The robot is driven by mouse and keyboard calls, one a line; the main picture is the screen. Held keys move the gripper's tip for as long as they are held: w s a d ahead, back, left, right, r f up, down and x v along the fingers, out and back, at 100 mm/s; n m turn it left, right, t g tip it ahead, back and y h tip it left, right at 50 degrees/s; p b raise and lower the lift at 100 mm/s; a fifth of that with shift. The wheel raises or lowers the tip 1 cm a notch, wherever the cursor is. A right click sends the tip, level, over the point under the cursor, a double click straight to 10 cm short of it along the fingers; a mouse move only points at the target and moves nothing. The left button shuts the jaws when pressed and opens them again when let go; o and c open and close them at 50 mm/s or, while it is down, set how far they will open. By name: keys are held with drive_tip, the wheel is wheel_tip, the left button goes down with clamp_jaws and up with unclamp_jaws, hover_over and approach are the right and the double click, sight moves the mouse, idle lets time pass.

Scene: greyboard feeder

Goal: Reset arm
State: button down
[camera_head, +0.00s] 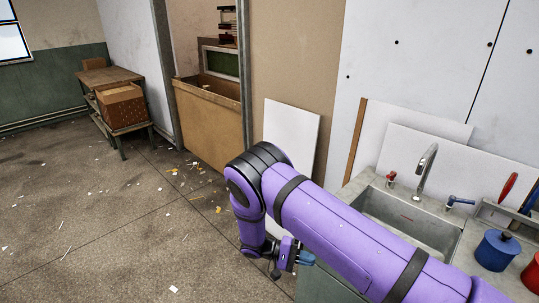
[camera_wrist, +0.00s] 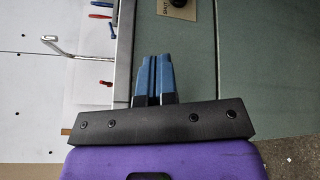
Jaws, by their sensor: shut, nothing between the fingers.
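My purple arm reaches across the head view from the lower right, in front of the sink counter, and bends down at a black joint. My gripper (camera_head: 303,257) hangs at the lower middle, beside the counter's front. In the wrist view its two blue fingers (camera_wrist: 153,77) lie side by side with only a thin line between them. The gripper is shut and holds nothing. Part of it is hidden by the arm in the head view.
A sink (camera_head: 410,219) with a faucet (camera_head: 427,165) is at the right. A blue pot (camera_head: 496,250) and a red pot (camera_head: 533,272) stand beside it. A cardboard box (camera_head: 121,104) sits on a bench at the left. The littered floor (camera_head: 90,220) is otherwise open.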

drive_tip(key=s+d+r+m+y, duration=0.1)
drive_tip(key=d+r+y, duration=0.25)
drive_tip(key=r, duration=0.85)
drive_tip(key=d+r+y, duration=0.3)
drive_tip(key=r+y, duration=0.1)
drive_tip(key=r, duration=0.8)
drive_tip(key=s+d+r+m+y, duration=0.1)
drive_tip(key=d+r+y, duration=0.25)
drive_tip(key=r, duration=0.75)
drive_tip(key=s+d+r+t+y, duration=0.4)
drive_tip(key=s+d+r, duration=0.1)
drive_tip(key=s+r, duration=0.5)
drive_tip(key=s+d+r+t, duration=0.1)
drive_tip(key=s+r+t, duration=0.1)
drive_tip(key=s, duration=0.4)
drive_tip(key=s+d+r+t+y, duration=0.1)
drive_tip(key=s+d+r+t, duration=0.1)
drive_tip(key=s, duration=0.5)
drive_tip(key=shift+d+r+t, duration=0.15)
drive_tip(key=shift+r+t, duration=0.65)
drive_tip(key=shift+t, duration=0.1)
